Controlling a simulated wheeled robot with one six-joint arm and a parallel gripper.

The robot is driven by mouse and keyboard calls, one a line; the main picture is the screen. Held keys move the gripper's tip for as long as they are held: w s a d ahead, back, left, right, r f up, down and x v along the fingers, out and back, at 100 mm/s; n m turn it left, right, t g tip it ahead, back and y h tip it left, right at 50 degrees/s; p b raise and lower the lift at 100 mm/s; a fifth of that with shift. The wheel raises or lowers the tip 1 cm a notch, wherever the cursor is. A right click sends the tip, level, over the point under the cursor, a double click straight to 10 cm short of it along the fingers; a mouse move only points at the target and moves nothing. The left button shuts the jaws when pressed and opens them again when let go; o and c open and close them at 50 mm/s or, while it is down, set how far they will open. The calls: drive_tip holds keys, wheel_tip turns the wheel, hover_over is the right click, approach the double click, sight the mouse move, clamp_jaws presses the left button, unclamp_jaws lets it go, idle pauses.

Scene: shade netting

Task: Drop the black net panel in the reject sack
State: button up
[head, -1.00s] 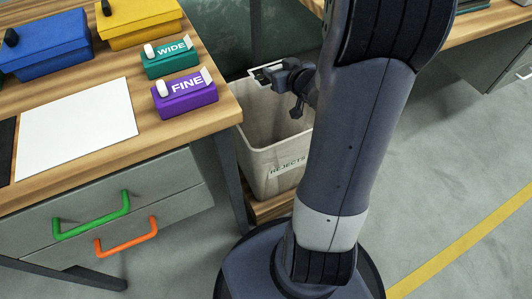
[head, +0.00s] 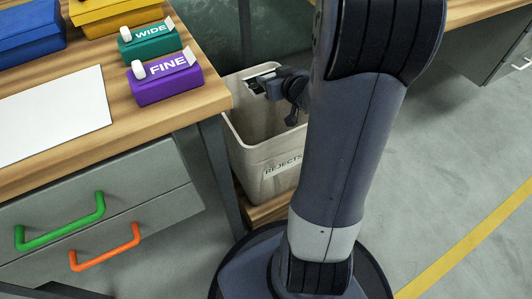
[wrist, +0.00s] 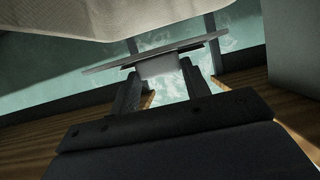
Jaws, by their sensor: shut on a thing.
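The reject sack (head: 262,155) is a tall beige open container labelled REJECTS, between the wooden table and my arm in the head view. My gripper (head: 257,84) is over the sack's mouth, near its back rim. In the wrist view my gripper (wrist: 160,85) is shut on a thin flat panel (wrist: 103,66), seen nearly edge-on, with a pale block between the fingers. The panel looks grey-dark there; its netting cannot be made out. A beige surface at the top of the wrist view looks like the sack's wall. My arm hides the sack's right side.
The wooden table (head: 120,133) stands left, close to the sack. It holds a purple FINE box (head: 165,83), a green WIDE box (head: 150,43), blue and yellow boxes and a white sheet (head: 50,115). Drawers with green and orange handles are below. Open floor lies right.

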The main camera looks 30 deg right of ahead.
drive_tip(key=o, duration=1.1)
drive_tip(key=shift+c, duration=0.2)
drive_tip(key=p+v, duration=0.4)
drive_tip(key=v, duration=0.7)
drive_tip(key=shift+p, duration=0.35)
drive_tip(key=shift+w, duration=0.1)
drive_tip(key=b+x, duration=0.1)
drive_tip(key=x, duration=0.2)
drive_tip(key=b+x, duration=0.2)
drive_tip(key=x, duration=0.2)
drive_tip(key=b+x, duration=0.1)
drive_tip(key=x, duration=0.2)
drive_tip(key=shift+w+f+b, duration=0.1)
drive_tip(key=shift+f+b, duration=0.3)
drive_tip(key=shift+w+r+p, duration=0.25)
drive_tip(key=shift+r+p, duration=1.8)
drive_tip(key=shift+p, duration=0.05)
